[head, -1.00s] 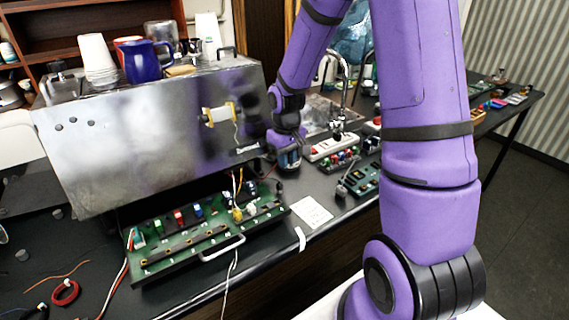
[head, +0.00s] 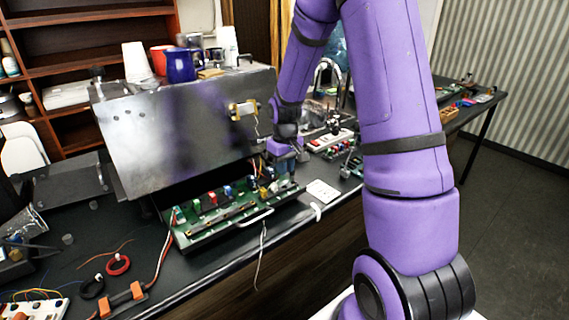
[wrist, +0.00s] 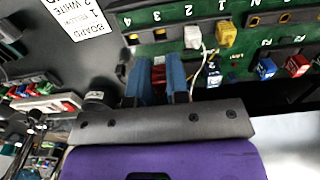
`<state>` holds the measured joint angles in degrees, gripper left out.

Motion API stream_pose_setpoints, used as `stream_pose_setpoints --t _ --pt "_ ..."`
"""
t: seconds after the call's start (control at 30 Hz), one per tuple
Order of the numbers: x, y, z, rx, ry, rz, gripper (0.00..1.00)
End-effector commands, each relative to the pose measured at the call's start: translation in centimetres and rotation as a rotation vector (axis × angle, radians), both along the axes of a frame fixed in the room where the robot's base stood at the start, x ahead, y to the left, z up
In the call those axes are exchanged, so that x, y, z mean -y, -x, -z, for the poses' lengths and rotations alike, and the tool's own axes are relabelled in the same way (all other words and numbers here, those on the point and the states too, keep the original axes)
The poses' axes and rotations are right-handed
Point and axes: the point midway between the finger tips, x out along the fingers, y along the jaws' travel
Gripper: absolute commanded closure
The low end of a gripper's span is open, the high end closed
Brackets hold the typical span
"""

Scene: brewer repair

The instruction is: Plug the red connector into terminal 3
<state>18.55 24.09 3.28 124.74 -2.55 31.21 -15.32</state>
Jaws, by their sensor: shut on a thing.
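My gripper (wrist: 158,86) has blue fingers shut on a red connector (wrist: 158,74) in the wrist view. The connector is partly hidden between the fingers. Just beyond it is the green board (wrist: 110,12), with terminals marked 1 to 4. Terminal 3 (wrist: 160,35) shows as an empty gold socket roughly in line with the held connector, with a gap between. A white connector (wrist: 193,37) sits at terminal 2 and a yellow connector (wrist: 226,34) at terminal 1. Terminal 4 (wrist: 132,39) is empty. In the head view my gripper (head: 287,182) is at the board's right end.
Another red connector (wrist: 298,65) and a blue one (wrist: 265,69) are farther right. A paper card (wrist: 76,14) lies left of the board. The steel brewer body (head: 185,130) rises behind it.

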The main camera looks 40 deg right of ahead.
Motion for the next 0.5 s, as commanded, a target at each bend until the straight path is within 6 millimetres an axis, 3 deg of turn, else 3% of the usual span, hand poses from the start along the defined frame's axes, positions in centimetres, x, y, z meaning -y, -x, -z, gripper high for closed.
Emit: stream_pose_setpoints --t 0.5 --pt "0.0 0.1 4.4 -0.002 0.000 0.000 1.00"
